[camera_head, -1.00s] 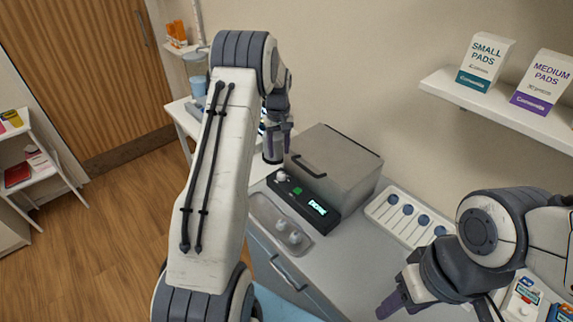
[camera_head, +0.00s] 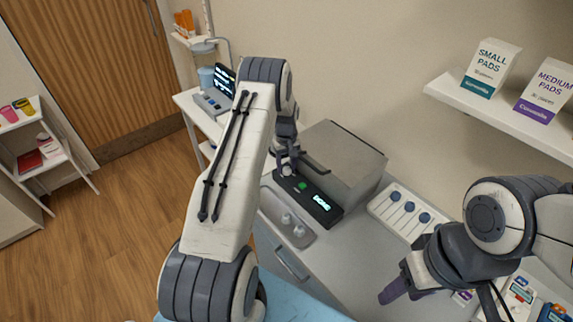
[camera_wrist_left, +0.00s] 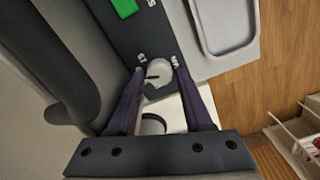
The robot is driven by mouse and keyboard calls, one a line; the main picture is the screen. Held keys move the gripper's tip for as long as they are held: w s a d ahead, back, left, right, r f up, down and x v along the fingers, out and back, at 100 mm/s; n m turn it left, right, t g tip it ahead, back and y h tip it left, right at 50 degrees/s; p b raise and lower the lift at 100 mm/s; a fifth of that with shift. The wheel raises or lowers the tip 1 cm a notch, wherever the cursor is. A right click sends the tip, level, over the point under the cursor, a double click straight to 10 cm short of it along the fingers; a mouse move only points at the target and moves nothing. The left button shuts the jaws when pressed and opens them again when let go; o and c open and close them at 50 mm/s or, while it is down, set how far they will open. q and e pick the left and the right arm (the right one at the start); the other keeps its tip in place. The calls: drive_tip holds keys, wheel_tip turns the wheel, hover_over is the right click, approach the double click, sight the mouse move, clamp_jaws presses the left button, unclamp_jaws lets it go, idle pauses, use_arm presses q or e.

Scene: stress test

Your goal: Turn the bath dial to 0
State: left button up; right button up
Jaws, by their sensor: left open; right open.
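The bath (camera_head: 345,150) is a grey lidded box on the counter with a black front panel (camera_head: 320,203). The panel has a lit display reading DONE and a green button (camera_head: 302,186), also in the left wrist view (camera_wrist_left: 125,7). The white round dial (camera_wrist_left: 160,74) is at the panel's end, with a dark mark toward its left side. Small labels beside it are too blurred to read. My left gripper (camera_head: 287,163) is open, its fingers (camera_wrist_left: 157,70) on either side of the dial; contact cannot be told. My right gripper (camera_head: 392,288) hangs empty over the counter at the right.
A metal tray (camera_head: 268,205) with small white pieces lies in front of the panel. A white rack with blue discs (camera_head: 385,210) stands right of the bath. A wall shelf (camera_head: 500,110) holds pad boxes. A side table with a screen device (camera_head: 215,98) is behind left.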

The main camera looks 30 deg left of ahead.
use_arm(q)
clamp_jaws()
drive_tip(key=n+b, duration=0.2)
drive_tip(key=shift+f+n+b, duration=0.15)
drive_tip(key=shift+n+b, duration=0.15)
drive_tip(key=shift+b, duration=0.05)
drive_tip(key=n+b, duration=0.2)
drive_tip(key=n, duration=0.2)
drive_tip(key=shift+s+n+b, duration=0.1)
drive_tip(key=shift+n+b, duration=0.2)
drive_tip(key=shift+b, duration=0.05)
drive_tip(key=n+b, duration=0.1)
drive_tip(key=n, duration=0.3)
drive_tip(key=shift+n+b, duration=0.3)
drive_tip(key=shift+b, duration=0.1)
drive_tip(key=shift+s+r+n+b, duration=0.15)
drive_tip(key=shift+n+b, duration=0.35)
drive_tip(key=shift+n, duration=1.6)
drive_tip(key=shift+r, duration=0.1)
